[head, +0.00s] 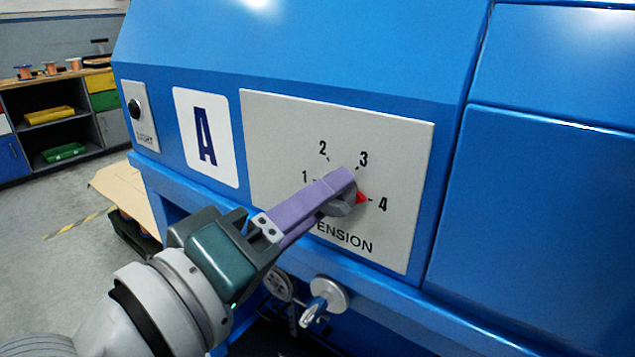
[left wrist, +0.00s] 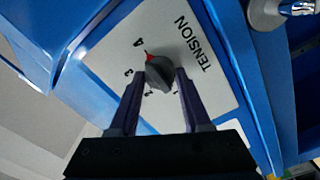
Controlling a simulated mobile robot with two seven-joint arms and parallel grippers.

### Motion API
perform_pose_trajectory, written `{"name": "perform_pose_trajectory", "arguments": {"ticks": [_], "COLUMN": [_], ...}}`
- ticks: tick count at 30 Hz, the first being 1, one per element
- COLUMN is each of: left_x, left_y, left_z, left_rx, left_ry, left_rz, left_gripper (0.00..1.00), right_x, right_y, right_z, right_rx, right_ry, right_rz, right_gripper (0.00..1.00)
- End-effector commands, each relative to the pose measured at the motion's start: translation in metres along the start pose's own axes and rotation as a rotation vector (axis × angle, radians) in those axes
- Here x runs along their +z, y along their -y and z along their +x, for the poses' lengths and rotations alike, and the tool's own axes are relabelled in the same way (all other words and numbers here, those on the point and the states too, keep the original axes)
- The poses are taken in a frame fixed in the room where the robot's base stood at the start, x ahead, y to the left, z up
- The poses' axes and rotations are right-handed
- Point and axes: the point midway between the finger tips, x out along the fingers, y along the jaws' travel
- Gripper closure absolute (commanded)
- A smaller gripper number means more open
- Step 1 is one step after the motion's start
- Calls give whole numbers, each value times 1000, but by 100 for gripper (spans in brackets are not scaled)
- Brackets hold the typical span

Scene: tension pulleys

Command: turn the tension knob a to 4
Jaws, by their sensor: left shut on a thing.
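The tension knob (head: 343,206) is dark grey with a red pointer tip and sits on a grey dial plate (head: 290,125) marked 1 to 4, beside a big letter A sign (head: 187,105). The red tip points at the 4 mark. My left gripper (head: 343,190) is shut on the knob with its purple fingers, which hide part of the dial and the start of the word TENSION. In the left wrist view the knob (left wrist: 158,72) lies between the two fingertips, and its red tip points toward the 4. My right gripper is not in view.
The plate is on a blue machine housing (head: 300,45). Below the plate, a metal pulley fitting (head: 325,297) sticks out near my left arm. Shelves with bins (head: 60,130) stand far left over open floor.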

Motion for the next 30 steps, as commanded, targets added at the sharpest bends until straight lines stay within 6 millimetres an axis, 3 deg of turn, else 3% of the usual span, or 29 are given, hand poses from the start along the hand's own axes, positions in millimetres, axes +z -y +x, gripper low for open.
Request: {"name": "perform_pose_trajectory", "arguments": {"ticks": [12,13,21,30], "left_x": [-1,-1,0,0], "left_y": [-1,-1,-1,0], "left_z": [0,0,0,-5], "left_rx": [3,3,1,-1], "left_ry": [-2,-2,-1,0], "left_rz": [8,8,6,7], "left_gripper": [100,50,22,22], "right_x": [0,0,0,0], "right_y": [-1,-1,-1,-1], "right_z": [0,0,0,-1], "right_rx": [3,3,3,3], "right_ry": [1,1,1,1], "right_rz": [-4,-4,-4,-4], "right_gripper": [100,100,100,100]}}
